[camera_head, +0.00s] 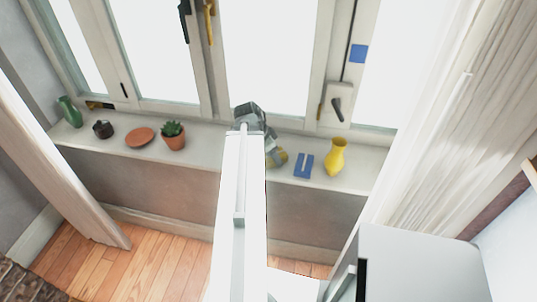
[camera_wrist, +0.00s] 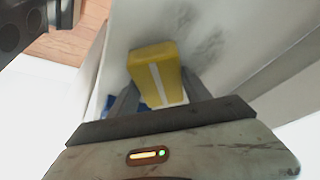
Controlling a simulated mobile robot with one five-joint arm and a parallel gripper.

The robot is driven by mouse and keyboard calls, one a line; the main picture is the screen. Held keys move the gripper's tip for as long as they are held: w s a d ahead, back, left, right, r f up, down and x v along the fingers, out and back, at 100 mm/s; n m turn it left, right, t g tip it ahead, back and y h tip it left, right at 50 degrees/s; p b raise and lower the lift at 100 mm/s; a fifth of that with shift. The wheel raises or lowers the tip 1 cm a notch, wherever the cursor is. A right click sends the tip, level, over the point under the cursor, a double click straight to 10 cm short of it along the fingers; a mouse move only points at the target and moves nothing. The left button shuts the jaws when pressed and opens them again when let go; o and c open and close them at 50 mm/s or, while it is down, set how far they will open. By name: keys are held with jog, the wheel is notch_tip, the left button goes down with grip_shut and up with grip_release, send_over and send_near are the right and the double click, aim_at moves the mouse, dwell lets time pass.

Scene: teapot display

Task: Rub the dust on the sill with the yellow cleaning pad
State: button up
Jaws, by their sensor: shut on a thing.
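The yellow cleaning pad (camera_wrist: 153,66) has a white stripe and sits between the fingers of my gripper (camera_wrist: 158,92) in the wrist view. My gripper is shut on it. In the head view the pad (camera_head: 281,161) is partly hidden by my gripper (camera_head: 274,157), over the sill (camera_head: 213,148) right of its middle. Dark grey dust (camera_wrist: 205,42) smudges the pale sill (camera_wrist: 150,28) just beyond and to the right of the pad in the wrist view. I cannot tell whether the pad touches the sill. The dust is not visible in the head view.
A blue item (camera_head: 304,166) and a yellow vase (camera_head: 335,156) stand on the sill right of my gripper. A potted succulent (camera_head: 173,136), terracotta saucer (camera_head: 139,137), dark pot (camera_head: 103,129) and green vase (camera_head: 70,111) stand left. Window frames rise behind; curtains flank both sides.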

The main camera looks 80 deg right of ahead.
jog(key=shift+s, duration=1)
jog(key=shift+w+d, duration=0.1)
jog(key=shift+d, duration=0.85)
jog(key=shift+w+a+f, duration=0.1)
jog(key=shift+w, duration=0.85)
jog(key=shift+w+a+f, duration=0.1)
jog(key=shift+w, duration=0.85)
jog(key=shift+w+a+r, duration=0.1)
jog(key=shift+w, duration=3.55)
jog(key=shift+d+r, duration=0.1)
jog(key=shift+d, duration=0.8)
jog(key=shift+s, duration=1.8)
jog(key=shift+s+d, duration=0.1)
jog(key=shift+s, duration=0.05)
jog(key=shift+s, duration=0.1)
